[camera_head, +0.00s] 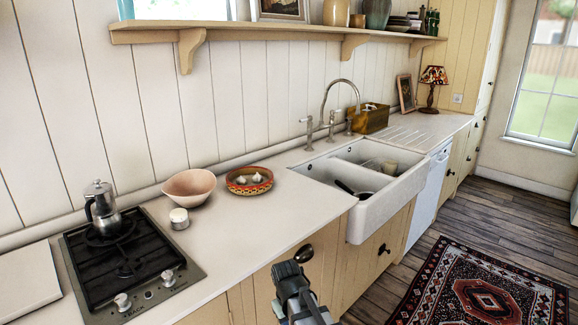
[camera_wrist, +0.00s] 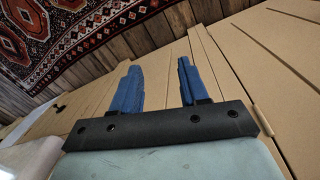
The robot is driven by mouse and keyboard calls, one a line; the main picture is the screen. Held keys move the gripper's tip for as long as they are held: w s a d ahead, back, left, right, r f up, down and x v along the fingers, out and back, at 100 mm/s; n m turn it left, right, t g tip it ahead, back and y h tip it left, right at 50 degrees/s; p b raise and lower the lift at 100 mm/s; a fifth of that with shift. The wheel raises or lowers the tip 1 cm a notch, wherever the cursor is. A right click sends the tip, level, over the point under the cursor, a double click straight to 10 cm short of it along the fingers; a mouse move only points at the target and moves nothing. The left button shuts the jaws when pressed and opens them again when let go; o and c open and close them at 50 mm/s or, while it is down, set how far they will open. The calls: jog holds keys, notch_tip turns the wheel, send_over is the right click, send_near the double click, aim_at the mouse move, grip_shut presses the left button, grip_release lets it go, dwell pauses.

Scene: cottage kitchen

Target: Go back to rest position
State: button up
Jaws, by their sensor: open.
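My gripper (camera_wrist: 160,66) is open in the wrist view, its two blue fingers apart with nothing between them. Beyond them are the cream cabinet fronts (camera_wrist: 225,30), the wooden floor and the rug. In the head view my arm's end (camera_head: 290,280) shows at the bottom middle, in front of the cabinets and below the counter edge. The fingertips are not clear in that view.
The counter (camera_head: 260,218) holds a hob (camera_head: 150,278) with a moka pot (camera_head: 101,205), a pink bowl (camera_head: 190,187), a small white jar (camera_head: 179,219) and a patterned dish (camera_head: 249,187). A white sink (camera_head: 372,210) is to the right. A rug (camera_head: 480,290) lies on the floor.

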jog(key=s+d+f+m+g, duration=0.1)
jog(key=s+d+f, duration=0.2)
jog(key=s+f, duration=0.3)
jog(key=s+d+f+m+g, duration=0.1)
jog(key=s+d+f+g, duration=0.2)
jog(key=f, duration=0.5)
jog(key=s+d+f+m, duration=0.1)
jog(key=s+d+f, duration=0.35)
jog(key=f, duration=0.35)
jog(key=s+d+f+m+g, duration=0.1)
jog(key=s+f, duration=0.3)
jog(key=s, duration=0.3)
jog(key=s+d+f+g, duration=0.1)
jog(key=s+d+f, duration=0.1)
jog(key=s+f, duration=0.2)
jog(key=s+d+f+m+g+y, duration=0.1)
jog(key=s+f, duration=0.3)
jog(key=s, duration=0.6)
jog(key=shift+d+m, duration=0.3)
jog(key=shift+d, duration=0.35)
jog(key=shift+c, duration=0.3)
